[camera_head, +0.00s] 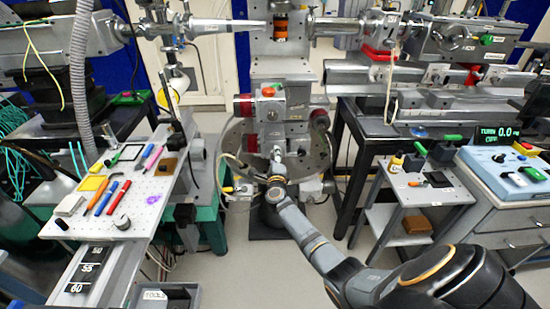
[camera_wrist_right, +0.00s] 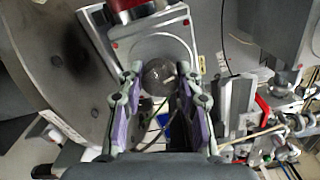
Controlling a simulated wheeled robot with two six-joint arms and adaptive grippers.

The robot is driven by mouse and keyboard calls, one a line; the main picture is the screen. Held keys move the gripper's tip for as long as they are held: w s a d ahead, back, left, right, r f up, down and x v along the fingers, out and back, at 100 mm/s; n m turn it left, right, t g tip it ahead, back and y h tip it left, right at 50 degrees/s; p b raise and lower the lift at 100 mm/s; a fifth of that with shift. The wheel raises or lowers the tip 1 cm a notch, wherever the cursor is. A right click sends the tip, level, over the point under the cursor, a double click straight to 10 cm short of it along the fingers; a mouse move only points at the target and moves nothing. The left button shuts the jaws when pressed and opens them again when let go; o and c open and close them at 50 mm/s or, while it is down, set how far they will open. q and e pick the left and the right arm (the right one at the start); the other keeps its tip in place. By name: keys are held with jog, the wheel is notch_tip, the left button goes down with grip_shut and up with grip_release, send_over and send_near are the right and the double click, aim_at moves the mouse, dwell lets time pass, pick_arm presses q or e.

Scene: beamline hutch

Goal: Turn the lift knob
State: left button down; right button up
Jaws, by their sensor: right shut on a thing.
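The lift knob (camera_wrist_right: 158,76) is a round grey knob on the front of a grey housing (camera_wrist_right: 178,42) in the right wrist view. My right gripper (camera_wrist_right: 157,98) has its purple-padded fingers on both sides of the knob and is shut on it. In the head view the right gripper (camera_head: 277,158) reaches up to the lower front of the grey central stand (camera_head: 270,112), and it hides the knob there. A display (camera_head: 498,133) at the right reads "TURN 0.0" and "OFF". My left gripper is not in view.
A perforated board (camera_head: 140,205) with pens and small tools stands at the left. A small cart (camera_head: 425,195) with bottles and a blue control box (camera_head: 505,170) stand at the right. Hoses and cables hang around the stand. The floor in front is partly clear.

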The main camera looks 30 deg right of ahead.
jog(key=shift+f+m, duration=0.1)
jog(key=shift+m, duration=1.2)
jog(key=shift+b, duration=0.3)
jog(key=o, duration=1.2)
jog(key=shift+c, duration=0.2)
jog(key=v, duration=1.2)
